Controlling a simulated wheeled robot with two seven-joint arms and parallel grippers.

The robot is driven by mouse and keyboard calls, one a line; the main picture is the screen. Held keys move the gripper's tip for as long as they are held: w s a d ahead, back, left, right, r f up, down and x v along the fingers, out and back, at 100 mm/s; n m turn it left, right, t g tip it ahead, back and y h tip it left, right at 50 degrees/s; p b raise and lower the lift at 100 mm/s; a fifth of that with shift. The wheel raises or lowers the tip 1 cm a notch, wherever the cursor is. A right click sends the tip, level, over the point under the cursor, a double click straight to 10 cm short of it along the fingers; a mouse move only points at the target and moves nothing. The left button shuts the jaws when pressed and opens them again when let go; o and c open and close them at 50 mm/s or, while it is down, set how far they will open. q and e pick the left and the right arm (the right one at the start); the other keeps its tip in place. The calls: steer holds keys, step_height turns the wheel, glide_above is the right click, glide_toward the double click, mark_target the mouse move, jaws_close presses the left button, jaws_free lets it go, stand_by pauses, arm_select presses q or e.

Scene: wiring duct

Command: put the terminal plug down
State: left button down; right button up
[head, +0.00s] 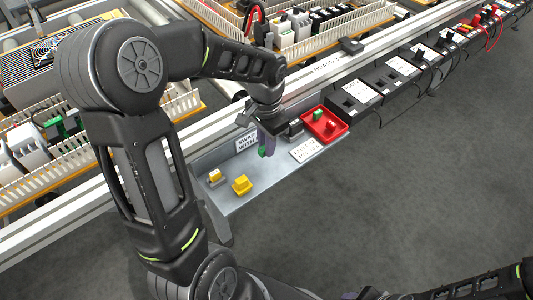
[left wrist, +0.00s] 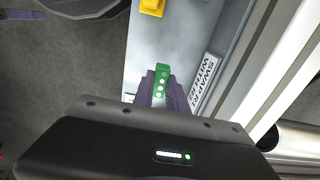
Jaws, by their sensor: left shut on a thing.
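The green terminal plug (left wrist: 161,82) is held between the purple fingers of my left gripper (left wrist: 158,98). In the head view the plug (head: 262,152) shows beside the fingers of my left gripper (head: 268,142), over the grey shelf (head: 238,205). I cannot tell whether the plug touches the shelf. My right gripper (head: 368,294) is only partly seen at the bottom edge of the head view, and its jaws cannot be made out.
A yellow block (head: 242,185) and a grey holder with a yellow part (head: 216,177) stand at the shelf's left end. The shelf's front middle is clear.

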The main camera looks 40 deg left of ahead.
arm_select(q)
steer(key=shift+f+b, duration=0.35)
steer(key=shift+f, duration=1.5)
steer(key=shift+f, duration=0.2)
steer(key=c, duration=1.3)
jaws_free()
steer(key=shift+c, duration=0.2)
steer(key=shift+r, duration=0.15)
steer(key=shift+r, duration=0.25)
step_height(320, 180, up, 12)
steer(key=shift+f+p, duration=0.15)
steer(key=shift+p, duration=0.95)
